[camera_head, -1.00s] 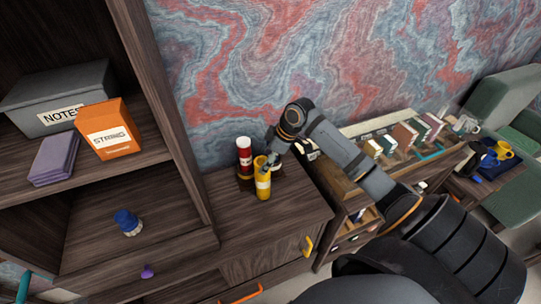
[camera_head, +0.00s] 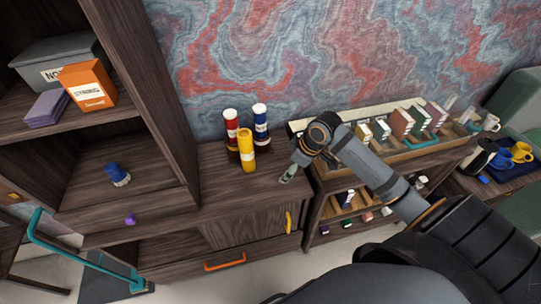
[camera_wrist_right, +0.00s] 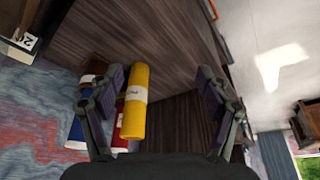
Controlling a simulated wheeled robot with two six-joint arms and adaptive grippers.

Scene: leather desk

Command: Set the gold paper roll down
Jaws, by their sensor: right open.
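The gold paper roll (camera_head: 247,150) stands upright on the wooden cabinet top (camera_head: 212,202), in front of a red roll (camera_head: 232,130) and a blue roll (camera_head: 261,124). My right gripper (camera_head: 288,176) is open and empty, to the right of the gold roll and apart from it. In the right wrist view the gold roll (camera_wrist_right: 133,105) shows nearer the left finger of the open gripper (camera_wrist_right: 160,82). The red roll (camera_wrist_right: 120,125) and blue roll (camera_wrist_right: 78,130) are partly hidden behind that finger. My left gripper is not in view.
A shelf unit with an orange box (camera_head: 88,86) and a blue object (camera_head: 118,175) stands at the left. A rack of small boxes (camera_head: 402,122) stands at the right, partly behind my right arm. The cabinet top in front of the rolls is clear.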

